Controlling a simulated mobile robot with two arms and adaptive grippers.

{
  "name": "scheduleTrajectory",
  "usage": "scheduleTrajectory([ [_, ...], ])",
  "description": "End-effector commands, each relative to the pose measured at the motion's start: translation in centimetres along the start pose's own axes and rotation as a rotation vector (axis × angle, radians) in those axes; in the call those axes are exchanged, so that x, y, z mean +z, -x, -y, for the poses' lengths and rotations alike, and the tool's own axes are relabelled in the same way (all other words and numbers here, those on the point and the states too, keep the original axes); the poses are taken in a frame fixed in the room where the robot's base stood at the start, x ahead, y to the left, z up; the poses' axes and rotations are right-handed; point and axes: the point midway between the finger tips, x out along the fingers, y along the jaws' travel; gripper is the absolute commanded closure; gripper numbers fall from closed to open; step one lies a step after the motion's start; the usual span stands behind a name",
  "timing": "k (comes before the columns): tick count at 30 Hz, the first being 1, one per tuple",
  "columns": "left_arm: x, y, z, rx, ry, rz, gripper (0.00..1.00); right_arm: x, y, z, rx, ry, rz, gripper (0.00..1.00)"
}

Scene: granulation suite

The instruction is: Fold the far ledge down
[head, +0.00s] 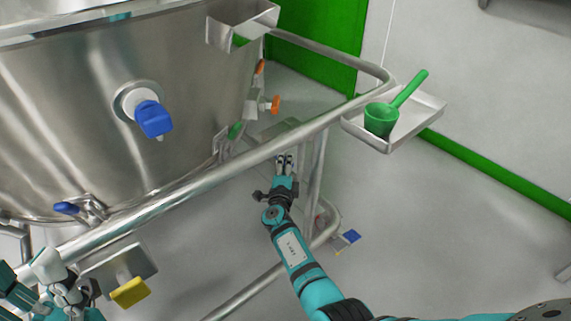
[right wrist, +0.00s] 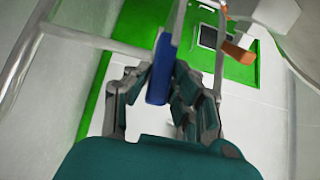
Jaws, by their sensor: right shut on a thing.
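The far ledge (head: 279,130) is a grey metal plate beyond the rail, partly hidden behind the rail and my right gripper. My right gripper (head: 284,160) reaches under the rail to it. In the right wrist view, a blue tab (right wrist: 161,68) stands between the fingers of this gripper (right wrist: 157,85), which is shut on it. The near ledge (head: 112,262), a grey plate with a yellow tab (head: 130,291), is at the lower left. My left gripper (head: 62,283) is beside it, partly cut off; its jaws are unclear.
The steel vessel (head: 70,110) fills the left, with a blue valve knob (head: 154,119). The steel rail (head: 190,185) runs close over my right gripper. A tray (head: 415,118) with a green scoop (head: 382,119) hangs at the right. Floor at the right is clear.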

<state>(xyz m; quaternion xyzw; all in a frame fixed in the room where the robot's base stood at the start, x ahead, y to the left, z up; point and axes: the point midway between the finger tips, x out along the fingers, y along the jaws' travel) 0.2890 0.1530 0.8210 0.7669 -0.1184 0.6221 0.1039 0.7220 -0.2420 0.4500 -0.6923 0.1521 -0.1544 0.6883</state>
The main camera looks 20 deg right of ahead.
Motion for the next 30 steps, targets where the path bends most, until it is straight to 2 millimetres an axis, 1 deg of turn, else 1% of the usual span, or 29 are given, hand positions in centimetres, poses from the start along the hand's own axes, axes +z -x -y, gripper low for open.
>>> scheduleTrajectory([
  [5, 0.0, 0.0, 0.0, 0.0, 0.0, 0.0, 0.37, 0.0, 0.0, -0.1, 0.0, 0.001, 0.0, 1.0],
  [7, 0.0, 0.0, 0.0, 0.0, 0.0, 0.0, 0.37, 0.0, -0.1, -0.6, 0.001, 0.003, 0.003, 1.0],
  [9, 0.0, 0.1, 0.0, 0.0, 0.0, 0.0, 0.37, -0.1, -0.1, -1.6, 0.002, 0.006, 0.003, 1.0],
  [10, 0.0, 0.1, 0.0, 0.0, 0.0, 0.0, 0.37, -0.1, -0.1, -1.8, 0.002, 0.004, 0.002, 1.0],
  [14, 0.2, 1.4, 0.0, -0.001, 0.0, 0.0, 0.37, -0.6, -0.4, -4.5, 0.006, 0.005, 0.002, 1.0],
  [16, 0.4, 0.7, 0.1, 0.01, -0.005, -0.024, 0.37, -0.8, -0.6, -5.2, 0.006, 0.003, 0.0, 1.0],
  [18, 0.4, 0.3, 0.1, 0.013, -0.006, -0.036, 0.37, -0.9, -0.7, -5.5, 0.007, 0.0, -0.001, 1.0],
  [26, 0.4, 0.2, 0.1, 0.013, -0.005, -0.032, 0.37, -0.9, -0.6, -5.4, 0.008, -0.003, -0.002, 1.0],
  [27, 0.4, 0.2, 0.1, 0.012, -0.005, -0.032, 0.37, -0.9, -0.6, -5.4, 0.007, -0.002, -0.002, 0.7],
  [30, 0.4, 0.2, 0.0, 0.012, -0.005, -0.032, 0.37, -0.9, -0.6, -5.3, 0.006, -0.002, -0.002, 0.57],
])
